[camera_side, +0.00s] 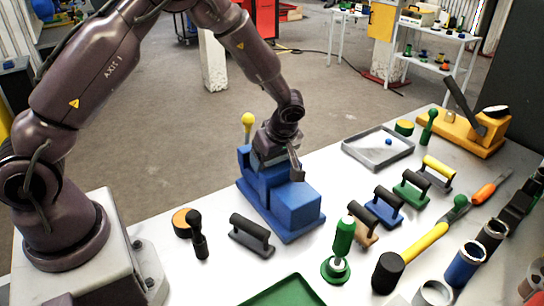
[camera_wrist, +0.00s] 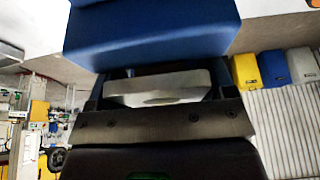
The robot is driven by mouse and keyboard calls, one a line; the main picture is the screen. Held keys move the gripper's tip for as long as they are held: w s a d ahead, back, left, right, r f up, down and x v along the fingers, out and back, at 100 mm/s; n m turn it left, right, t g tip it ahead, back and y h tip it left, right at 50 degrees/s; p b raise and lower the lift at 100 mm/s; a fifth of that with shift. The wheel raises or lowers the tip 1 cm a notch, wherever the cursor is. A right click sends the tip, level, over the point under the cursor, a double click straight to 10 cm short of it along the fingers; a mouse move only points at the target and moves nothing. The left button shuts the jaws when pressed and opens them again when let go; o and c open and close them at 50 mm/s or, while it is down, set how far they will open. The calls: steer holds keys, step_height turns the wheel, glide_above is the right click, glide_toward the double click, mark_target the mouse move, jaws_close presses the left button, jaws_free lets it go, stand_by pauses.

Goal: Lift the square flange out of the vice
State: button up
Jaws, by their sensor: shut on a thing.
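The blue vice (camera_side: 297,207) stands on the bench in the middle of the side view, and a blue part of it (camera_wrist: 150,35) fills the top of the wrist view. My gripper (camera_side: 283,165) is down at the vice, with its fingers by the jaws. It is shut on the square flange (camera_wrist: 160,86), a light grey plate with a dark round opening partly visible between my fingers. In the side view the flange is mostly hidden by my gripper. I cannot tell whether it is clear of the jaws.
A grey tray (camera_side: 378,147) lies behind, nearly empty. A green-handled tool (camera_side: 341,245) and a yellow-handled mallet (camera_side: 410,255) are in front. A yellow knob (camera_side: 248,119) rises behind the vice.

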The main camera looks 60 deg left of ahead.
steer(key=shift+a+r, duration=0.1)
steer(key=shift+r, duration=0.1)
stand_by(0.3)
steer(key=shift+r, duration=3.9)
